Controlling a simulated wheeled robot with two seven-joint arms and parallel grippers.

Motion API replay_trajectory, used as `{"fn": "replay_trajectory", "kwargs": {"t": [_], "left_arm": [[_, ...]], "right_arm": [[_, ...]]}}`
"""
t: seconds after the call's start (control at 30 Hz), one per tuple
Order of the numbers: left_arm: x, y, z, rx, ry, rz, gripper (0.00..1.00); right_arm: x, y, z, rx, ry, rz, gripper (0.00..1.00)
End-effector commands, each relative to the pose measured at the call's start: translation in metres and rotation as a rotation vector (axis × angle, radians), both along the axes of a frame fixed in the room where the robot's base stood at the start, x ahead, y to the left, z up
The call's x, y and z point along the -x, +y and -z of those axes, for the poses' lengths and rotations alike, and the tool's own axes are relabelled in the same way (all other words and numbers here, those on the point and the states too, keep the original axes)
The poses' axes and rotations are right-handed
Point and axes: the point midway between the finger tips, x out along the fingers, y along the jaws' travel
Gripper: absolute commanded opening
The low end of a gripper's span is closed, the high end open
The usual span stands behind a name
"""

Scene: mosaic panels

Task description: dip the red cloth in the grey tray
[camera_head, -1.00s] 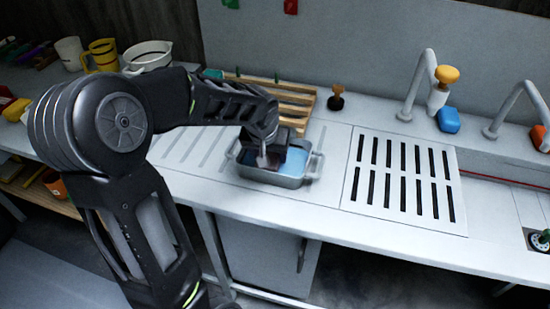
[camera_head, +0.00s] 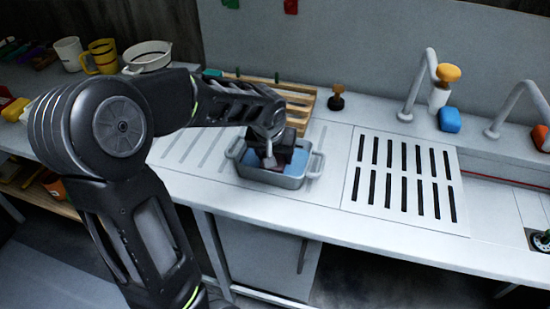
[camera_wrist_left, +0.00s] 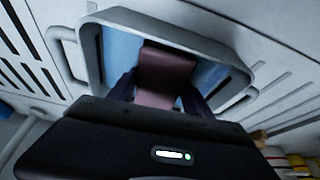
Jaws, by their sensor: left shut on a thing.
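The grey tray (camera_head: 290,181) stands on the counter and holds blue liquid; in the left wrist view its rim (camera_wrist_left: 190,37) surrounds the liquid. My left gripper (camera_head: 272,160) points down over and into the tray. It is shut on the cloth, which shows as a dull dark red piece (camera_wrist_left: 166,72) between the fingers in the left wrist view. In the head view the cloth is mostly hidden by the gripper, with a small reddish part beside it. I cannot tell how deep the cloth is in the liquid. My right gripper is in neither view.
A slotted drain panel (camera_head: 405,180) lies right of the tray, with taps behind. A wooden rack (camera_head: 292,95) and a dark stopper with a brown knob (camera_head: 336,98) stand behind it. Mugs (camera_head: 102,56) and a white pot (camera_head: 147,56) are at the back left. The ridged counter left of the tray is free.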

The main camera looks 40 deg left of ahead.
Motion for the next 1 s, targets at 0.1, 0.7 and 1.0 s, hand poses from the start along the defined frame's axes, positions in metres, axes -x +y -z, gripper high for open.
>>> {"fn": "replay_trajectory", "kwargs": {"t": [0.1,0.7,1.0], "left_arm": [[0.001,0.004,0.0,0.001,0.0,-0.003,0.25],[0.005,0.014,0.0,0.0,0.0,-0.001,0.25],[0.005,0.014,-0.007,0.0,-0.001,-0.001,0.25]], "right_arm": [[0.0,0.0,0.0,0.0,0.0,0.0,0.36],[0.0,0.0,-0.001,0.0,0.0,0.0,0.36],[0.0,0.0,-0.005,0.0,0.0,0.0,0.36]]}}
